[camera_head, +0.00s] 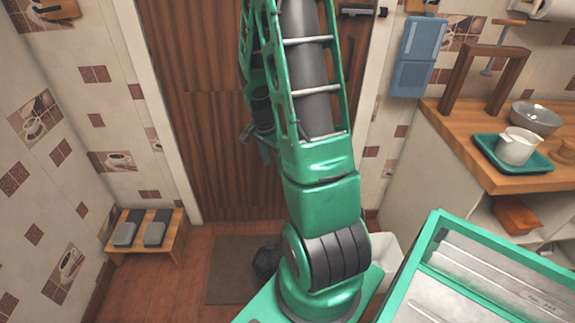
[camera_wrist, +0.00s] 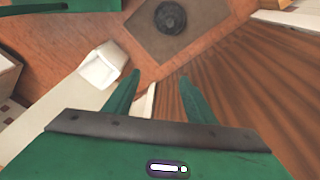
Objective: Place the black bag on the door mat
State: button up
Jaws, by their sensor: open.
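The door mat (camera_head: 228,270) is a flat grey-brown rectangle on the floor in front of the wooden door. The black bag (camera_head: 264,262) is a dark rounded lump at the mat's right side, partly hidden behind my arm in the head view. In the wrist view the bag (camera_wrist: 171,17) looks round and lies within the mat's outline (camera_wrist: 205,20). My gripper (camera_wrist: 160,76) is open and empty, with its two green fingers apart. The bag is beyond the fingertips, not between them.
A white bin (camera_wrist: 101,66) stands on the floor near the mat. A low wooden bench (camera_head: 150,238) with grey shoes or slippers is at the left wall. The counter (camera_head: 450,125) with a tray (camera_head: 512,152) is at right. Floor left of the mat is clear.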

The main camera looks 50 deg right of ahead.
jog(key=s+a+r+n+y, duration=0.2)
jog(key=s+a+r+n, duration=1)
jog(key=s+a+r, duration=0.3)
jog(key=s+r, duration=0.3)
jog(key=r, duration=0.1)
jog(key=shift+s+n, duration=0.35)
jog(key=shift+n, duration=0.05)
jog(key=shift+d+r, duration=0.1)
